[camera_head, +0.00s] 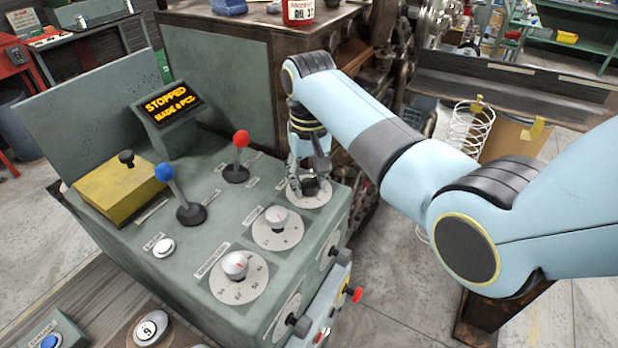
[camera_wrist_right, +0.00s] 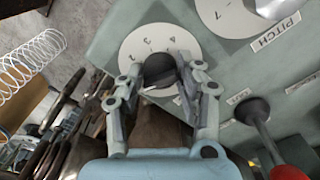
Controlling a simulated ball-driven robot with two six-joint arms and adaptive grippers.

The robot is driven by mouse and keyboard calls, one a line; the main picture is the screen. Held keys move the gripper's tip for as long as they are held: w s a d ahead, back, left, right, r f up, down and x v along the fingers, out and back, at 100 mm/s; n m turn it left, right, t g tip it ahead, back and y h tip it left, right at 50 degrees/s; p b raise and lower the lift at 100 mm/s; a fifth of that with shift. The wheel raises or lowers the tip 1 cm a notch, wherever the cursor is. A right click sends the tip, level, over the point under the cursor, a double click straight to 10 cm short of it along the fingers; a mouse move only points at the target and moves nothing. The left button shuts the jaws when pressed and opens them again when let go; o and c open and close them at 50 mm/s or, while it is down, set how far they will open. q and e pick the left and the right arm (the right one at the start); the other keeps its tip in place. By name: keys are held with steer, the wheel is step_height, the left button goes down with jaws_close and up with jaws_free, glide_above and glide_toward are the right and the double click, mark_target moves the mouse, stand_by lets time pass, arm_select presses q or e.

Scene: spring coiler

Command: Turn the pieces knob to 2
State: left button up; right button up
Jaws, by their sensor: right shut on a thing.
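My right gripper (camera_head: 309,176) comes down from above onto the far dial of the green console. In the wrist view, the right gripper (camera_wrist_right: 160,80) has its two fingers on either side of a dark round knob (camera_wrist_right: 160,69), shut on it. The knob sits at the middle of a white numbered dial (camera_wrist_right: 133,50), which also shows in the head view (camera_head: 322,201). The fingers hide part of the scale, and I cannot read the knob's setting or its label. My left gripper is not in view.
The pitch dial (camera_head: 277,228) and another dial (camera_head: 239,281) lie nearer on the console. A red-knobbed lever (camera_head: 240,140) and a blue-knobbed lever (camera_head: 164,173) stand left of the gripper. A wire coil (camera_head: 472,128) is at right.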

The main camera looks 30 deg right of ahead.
steer(key=shift+c, duration=1.4)
steer(key=m, duration=0.4)
steer(key=shift+m, duration=2.3)
steer(key=shift+r, duration=0.1)
steer(key=o, duration=1.2)
steer(key=shift+c, duration=0.2)
